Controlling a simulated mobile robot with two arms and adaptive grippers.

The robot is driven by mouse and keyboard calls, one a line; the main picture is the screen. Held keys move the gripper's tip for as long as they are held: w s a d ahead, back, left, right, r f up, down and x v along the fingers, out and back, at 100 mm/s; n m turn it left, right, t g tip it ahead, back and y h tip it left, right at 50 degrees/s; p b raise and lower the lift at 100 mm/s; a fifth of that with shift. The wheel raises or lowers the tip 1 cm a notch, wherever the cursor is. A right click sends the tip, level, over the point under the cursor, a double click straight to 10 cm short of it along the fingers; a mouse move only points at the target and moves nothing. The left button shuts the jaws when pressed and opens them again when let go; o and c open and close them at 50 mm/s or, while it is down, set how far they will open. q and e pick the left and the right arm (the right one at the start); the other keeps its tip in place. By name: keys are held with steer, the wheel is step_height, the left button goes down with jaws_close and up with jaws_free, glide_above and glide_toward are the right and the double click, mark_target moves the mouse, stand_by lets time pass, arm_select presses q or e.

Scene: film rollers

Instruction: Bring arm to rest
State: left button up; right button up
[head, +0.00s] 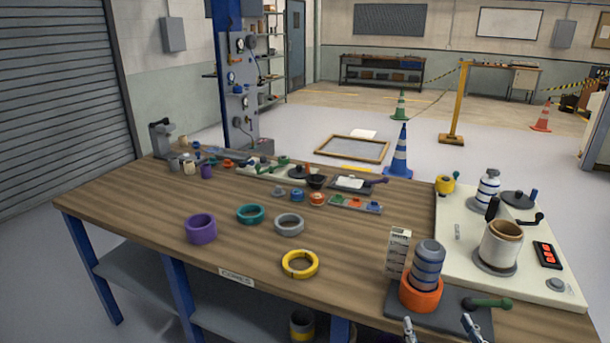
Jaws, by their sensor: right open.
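My right gripper (440,326) shows only by its two fingertips at the bottom edge, to the right of centre. The fingertips are wide apart with nothing seen between them. They appear in front of the near edge of a dark plate (465,310). On that plate stands an orange ring (421,297) with a grey-blue banded roller (428,262) upright in it. My left gripper is not in view. The rest of the right arm is cut off by the frame.
The wooden table (345,250) carries purple (200,228), teal (250,214), grey (289,224) and yellow (300,264) rings. A white machine base (456,247) with a cream roller (502,243) fills the right side. A green-handled lever (488,303) sticks out near the right gripper.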

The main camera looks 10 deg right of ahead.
steer(key=s+a+f+n+g+y, duration=0.2)
steer(key=s+a+f+g, duration=0.65)
steer(key=f, duration=0.25)
steer(key=s+a+f+n+g+y, duration=0.15)
steer(key=s+a+g, duration=0.5)
steer(key=s, duration=0.65)
step_height(320, 180, down, 27)
steer(key=s, duration=0.2)
steer(key=s+d+f+g, duration=0.1)
steer(key=s+d+f, duration=0.1)
steer(key=s+f, duration=1.4)
steer(key=shift+s+d+f+n+g+h, duration=0.3)
steer(key=shift+s+d+n+h, duration=0.1)
steer(key=shift+s, duration=0.3)
